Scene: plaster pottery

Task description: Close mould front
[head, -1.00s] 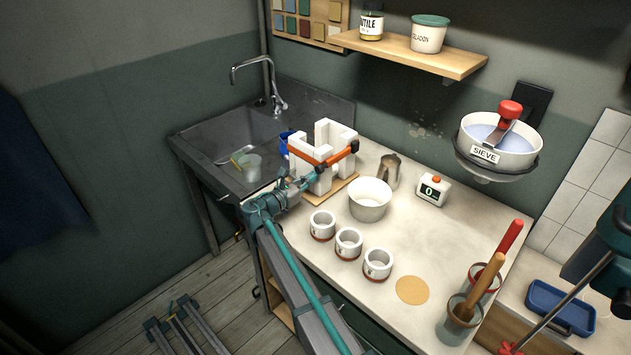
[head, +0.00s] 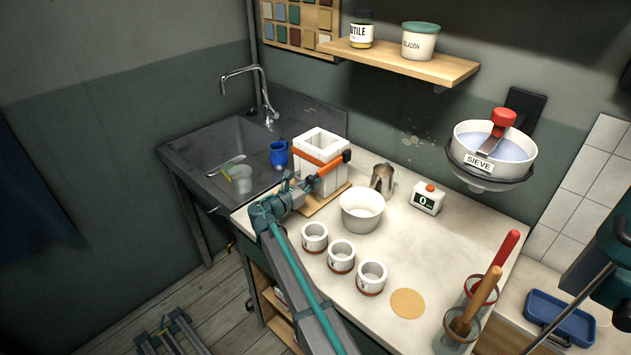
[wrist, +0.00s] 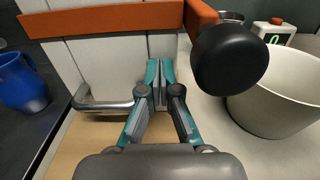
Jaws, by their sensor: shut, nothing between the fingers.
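The white plaster mould (head: 327,155) stands on a wooden board (head: 322,202) at the counter's left end. Its walls now form a closed square box with an open top, and an orange strap (head: 310,157) runs around it. In the wrist view the orange strap (wrist: 110,18) crosses the mould's near face (wrist: 115,60), with a black knob (wrist: 228,60) at its right. A metal handle (wrist: 100,105) sits low on that face. My gripper (wrist: 158,75) is shut and empty, its fingertips close in front of the face; contact cannot be told.
A white bowl (head: 362,209) stands just right of the mould, also large in the wrist view (wrist: 275,100). A metal jug (head: 382,178) and a timer (head: 427,198) stand behind it. Several small cups (head: 341,256) line the counter. A blue mug (head: 279,154) is at the sink's edge.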

